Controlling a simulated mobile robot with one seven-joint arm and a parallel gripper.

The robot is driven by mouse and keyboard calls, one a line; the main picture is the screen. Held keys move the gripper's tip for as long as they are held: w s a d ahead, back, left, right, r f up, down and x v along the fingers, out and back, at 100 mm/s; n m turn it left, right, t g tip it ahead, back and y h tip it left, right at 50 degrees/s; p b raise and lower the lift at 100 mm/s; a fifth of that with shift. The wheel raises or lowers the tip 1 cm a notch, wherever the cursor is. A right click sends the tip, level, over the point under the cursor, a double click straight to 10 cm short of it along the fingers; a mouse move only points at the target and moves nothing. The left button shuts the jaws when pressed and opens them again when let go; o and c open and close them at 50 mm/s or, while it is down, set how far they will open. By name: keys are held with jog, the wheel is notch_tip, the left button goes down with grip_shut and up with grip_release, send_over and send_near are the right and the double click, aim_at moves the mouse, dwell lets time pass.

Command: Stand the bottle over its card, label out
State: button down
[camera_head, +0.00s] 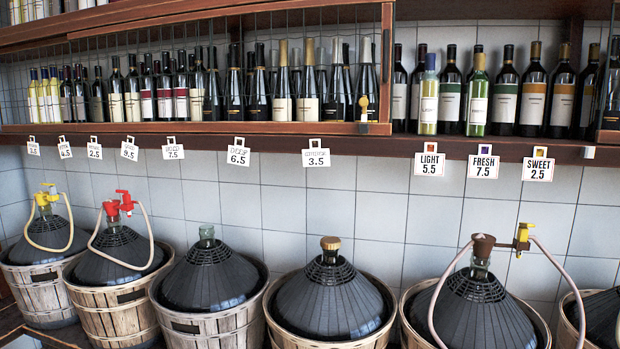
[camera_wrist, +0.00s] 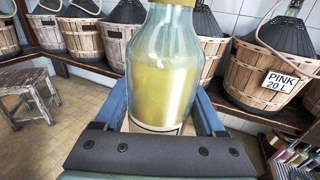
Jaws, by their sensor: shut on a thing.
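My gripper (camera_wrist: 160,108) is shut on a clear glass bottle (camera_wrist: 163,75) of yellow liquid, held upright in the wrist view. The bottle's top runs out of the picture; only the upper edge of a pale label shows, its text hidden. In the head view neither my gripper nor this bottle shows. Three cards hang from the shelf edge at right: LIGHT (camera_head: 430,164), FRESH (camera_head: 483,167) and SWEET (camera_head: 538,169). A blue-capped bottle (camera_head: 429,95) stands over LIGHT and a yellow-capped green bottle (camera_head: 478,95) over FRESH, labels facing out. The shelf front over SWEET is bare.
Dark bottles (camera_head: 534,90) stand in a row behind the front ones. A wooden frame post (camera_head: 386,70) borders the bay on the left. Basketed demijohns (camera_head: 333,292) with taps and hoses stand below. The wrist view shows a stool (camera_wrist: 27,90) and a PINK 20 L sign (camera_wrist: 280,82).

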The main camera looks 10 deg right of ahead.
jog(key=shift+s+d+f, duration=0.1)
jog(key=shift+s+f, duration=0.65)
jog(key=shift+s, duration=0.35)
jog(key=shift+w+d, duration=0.1)
jog(key=shift+d, duration=0.05)
